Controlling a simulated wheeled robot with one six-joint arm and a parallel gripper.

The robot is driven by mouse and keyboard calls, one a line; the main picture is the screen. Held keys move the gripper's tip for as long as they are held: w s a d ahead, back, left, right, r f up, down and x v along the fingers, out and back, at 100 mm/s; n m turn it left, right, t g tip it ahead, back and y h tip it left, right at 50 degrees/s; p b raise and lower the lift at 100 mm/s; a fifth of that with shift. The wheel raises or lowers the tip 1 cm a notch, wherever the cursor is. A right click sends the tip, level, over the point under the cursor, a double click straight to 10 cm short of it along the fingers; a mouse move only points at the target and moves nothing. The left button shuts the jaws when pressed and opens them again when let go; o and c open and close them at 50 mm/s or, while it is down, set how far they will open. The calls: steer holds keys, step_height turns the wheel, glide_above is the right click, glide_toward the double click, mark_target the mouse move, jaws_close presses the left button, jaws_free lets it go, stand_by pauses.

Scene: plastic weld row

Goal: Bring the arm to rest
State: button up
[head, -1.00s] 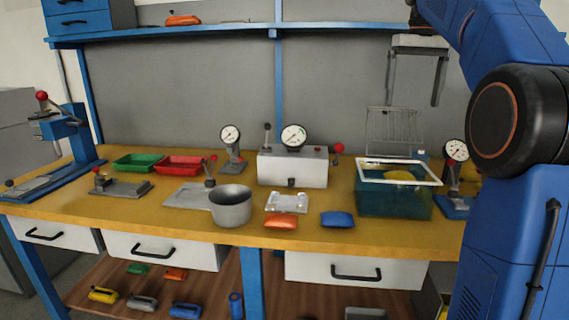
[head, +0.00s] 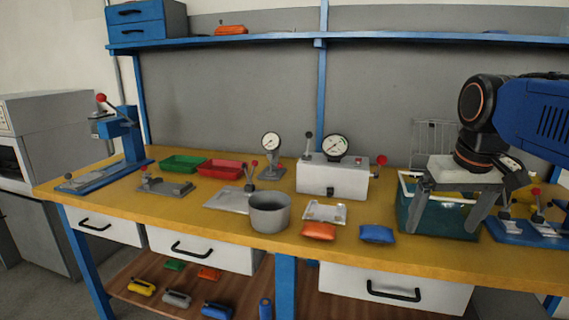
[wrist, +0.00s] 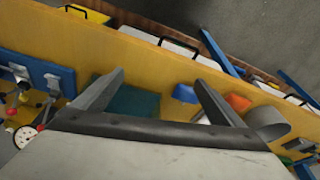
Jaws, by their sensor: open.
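My gripper (head: 444,228) hangs on my blue and black arm at the right of the head view, fingers pointing down. Its two grey fingers are spread wide with nothing between them. In the head view it overlaps the teal water tank (head: 432,218) with a white rim and hides part of it; I cannot tell the exact gap. In the wrist view my open gripper (wrist: 158,79) shows both fingers apart, with the tank (wrist: 128,101) and yellow bench beyond them.
On the yellow bench (head: 120,204) stand a blue pouch (head: 377,234), an orange pouch (head: 318,231), a grey pot (head: 269,212), a white gauge box (head: 332,180) and a blue lever fixture (head: 525,230) right of the tank. A blue shelf (head: 260,39) runs above.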

steer(key=s+a+f, duration=0.1)
steer(key=s+f, duration=0.4)
steer(key=f, duration=0.3)
steer(key=s+a+f+t, duration=0.1)
steer(key=s+a+f, duration=0.1)
steer(key=s+f, duration=0.4)
step_height(320, 180, down, 4)
steer(key=shift+s+a+r+n+t, duration=0.15)
steer(key=shift+s+r+n+t, duration=0.05)
steer(key=shift+n+t, duration=0.1)
